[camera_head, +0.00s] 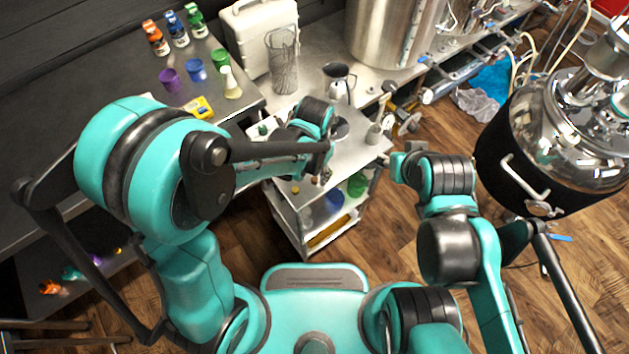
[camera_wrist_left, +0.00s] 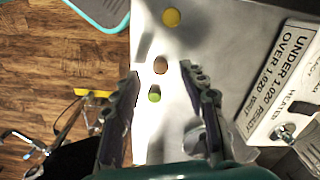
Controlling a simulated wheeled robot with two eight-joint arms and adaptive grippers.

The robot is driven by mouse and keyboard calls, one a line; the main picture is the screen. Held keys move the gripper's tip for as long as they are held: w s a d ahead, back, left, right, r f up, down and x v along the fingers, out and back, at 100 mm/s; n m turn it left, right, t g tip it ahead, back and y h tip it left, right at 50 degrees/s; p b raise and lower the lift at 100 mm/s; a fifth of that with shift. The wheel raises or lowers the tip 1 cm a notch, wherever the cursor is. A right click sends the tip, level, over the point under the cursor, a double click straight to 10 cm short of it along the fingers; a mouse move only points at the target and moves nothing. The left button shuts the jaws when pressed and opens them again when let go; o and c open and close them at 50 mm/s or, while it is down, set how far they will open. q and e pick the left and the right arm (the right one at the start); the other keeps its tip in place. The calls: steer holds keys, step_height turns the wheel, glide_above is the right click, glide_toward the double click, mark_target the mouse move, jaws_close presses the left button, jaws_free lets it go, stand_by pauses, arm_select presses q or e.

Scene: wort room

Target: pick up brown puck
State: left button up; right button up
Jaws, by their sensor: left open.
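The brown puck (camera_wrist_left: 160,66) lies on the light metal cart top in the left wrist view, between a yellow puck (camera_wrist_left: 171,17) and a green puck (camera_wrist_left: 154,96). My left gripper (camera_wrist_left: 162,74) is open, with one finger on each side of the brown puck's place in the picture. No contact with the puck shows. In the head view my left gripper (camera_head: 325,168) is over the front part of the cart top, with a small brown puck (camera_head: 314,181) close by and the yellow puck (camera_head: 295,189) left of it. My right gripper's fingers do not show.
A lettered sign (camera_wrist_left: 285,80) is on the right in the left wrist view. The cart (camera_head: 350,165) has a lower shelf with blue and green items. A metal pitcher (camera_head: 339,80) stands behind it; a large steel vessel (camera_head: 545,140) stands at right.

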mark_target(315, 179)
arm_select(q)
step_height(315, 179, down, 3)
steer(key=shift+w+b, duration=0.1)
steer(key=shift+b, duration=0.3)
steer(key=shift+r, duration=0.1)
steer(key=c, duration=0.8)
steer(key=shift+o, duration=0.2)
